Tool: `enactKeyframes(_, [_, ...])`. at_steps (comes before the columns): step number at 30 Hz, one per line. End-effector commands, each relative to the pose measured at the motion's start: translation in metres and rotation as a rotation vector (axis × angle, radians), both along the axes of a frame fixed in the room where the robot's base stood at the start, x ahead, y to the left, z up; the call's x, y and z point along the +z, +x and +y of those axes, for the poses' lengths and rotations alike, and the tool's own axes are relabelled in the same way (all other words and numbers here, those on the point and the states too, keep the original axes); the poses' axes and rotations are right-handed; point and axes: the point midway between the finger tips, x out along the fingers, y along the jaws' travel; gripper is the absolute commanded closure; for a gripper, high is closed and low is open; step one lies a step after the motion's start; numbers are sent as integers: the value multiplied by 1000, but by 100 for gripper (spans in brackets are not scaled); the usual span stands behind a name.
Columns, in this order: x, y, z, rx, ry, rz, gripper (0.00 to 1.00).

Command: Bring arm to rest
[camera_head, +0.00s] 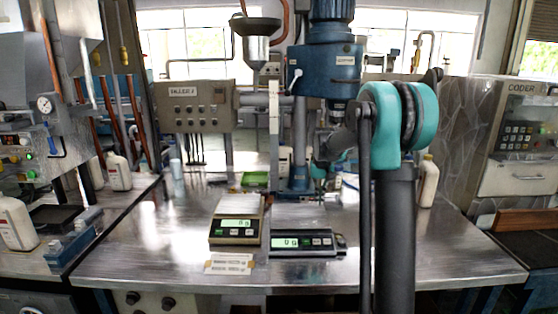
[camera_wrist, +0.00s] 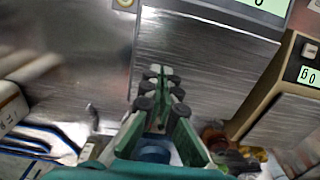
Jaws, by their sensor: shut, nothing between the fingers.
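My arm rises in the right half of the head view, with a teal joint at its top, and bends down and back over the metal table (camera_head: 420,245). My gripper (camera_wrist: 161,72) shows in the wrist view with its green fingers close together at the tips and nothing between them. In the head view the arm's far end is small and partly hidden by my own arm, near the foot of the blue capping machine (camera_head: 332,68).
Two scales, one tan (camera_head: 236,222) and one dark (camera_head: 303,243), stand mid-table. A printed label sheet (camera_head: 229,264) lies in front. A white bottle (camera_head: 428,184) stands at right, beside the coder (camera_head: 515,135). The filler box (camera_head: 195,106) is at back left. The table's front right is clear.

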Motion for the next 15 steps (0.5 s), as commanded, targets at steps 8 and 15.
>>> enactKeyframes(8, [-4,-42,-7,-1,3,-44,100])
enactKeyframes(15, [-17,-112,-17,-2,5,-113,100])
